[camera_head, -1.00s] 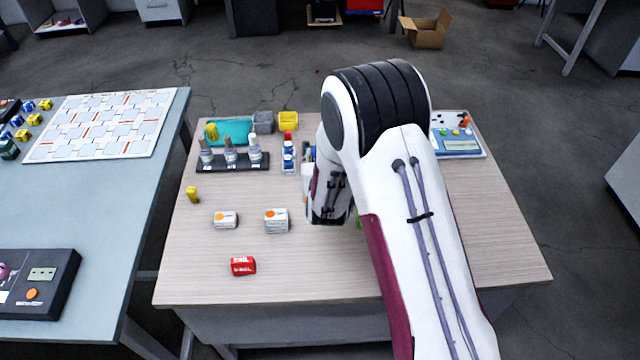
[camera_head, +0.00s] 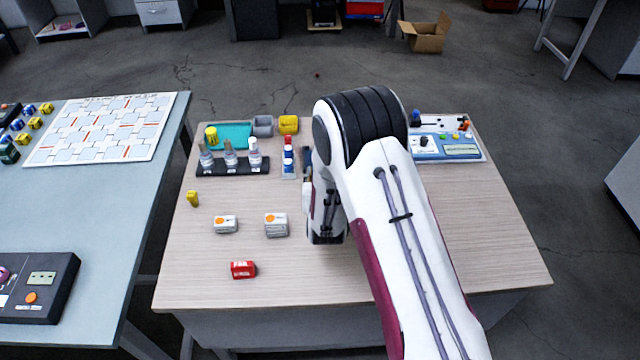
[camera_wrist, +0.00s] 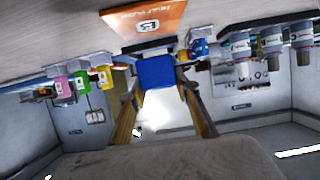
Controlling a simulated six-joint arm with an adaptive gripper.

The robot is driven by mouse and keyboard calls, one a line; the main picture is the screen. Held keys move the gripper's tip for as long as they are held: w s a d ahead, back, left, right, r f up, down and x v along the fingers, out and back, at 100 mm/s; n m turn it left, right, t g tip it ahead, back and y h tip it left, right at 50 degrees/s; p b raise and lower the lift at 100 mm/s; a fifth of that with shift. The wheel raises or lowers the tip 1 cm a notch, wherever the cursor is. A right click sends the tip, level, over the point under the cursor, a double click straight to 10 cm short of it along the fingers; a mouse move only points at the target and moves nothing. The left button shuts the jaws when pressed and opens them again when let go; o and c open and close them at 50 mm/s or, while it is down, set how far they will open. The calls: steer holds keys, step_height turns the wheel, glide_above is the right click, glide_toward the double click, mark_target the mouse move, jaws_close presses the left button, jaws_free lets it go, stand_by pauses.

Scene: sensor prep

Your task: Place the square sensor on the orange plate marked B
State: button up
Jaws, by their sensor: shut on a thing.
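A blue square-faced block, which looks like the square sensor (camera_wrist: 156,71), sits between the two fingers of my gripper (camera_wrist: 157,84) in the wrist view. The gripper is shut on it. The orange plate marked B (camera_wrist: 146,20) shows on the tabletop at the top of the wrist view, close to the block in the picture. The block and plate appear apart, but the exact gap is hard to tell. In the head view my arm hides the fingers, the block and the plate.
White boxes (camera_head: 276,225), a red box (camera_head: 243,269) and a yellow piece (camera_head: 193,198) lie left of my arm. A device panel (camera_head: 445,146) is at the back right.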

steer(key=shift+f, duration=2)
steer(key=shift+f, duration=0.2)
steer(key=o, duration=1.1)
steer(key=shift+r, duration=0.15)
steer(key=shift+v, duration=6.05)
steer(key=shift+w+r, duration=0.1)
steer(key=shift+r, duration=0.1)
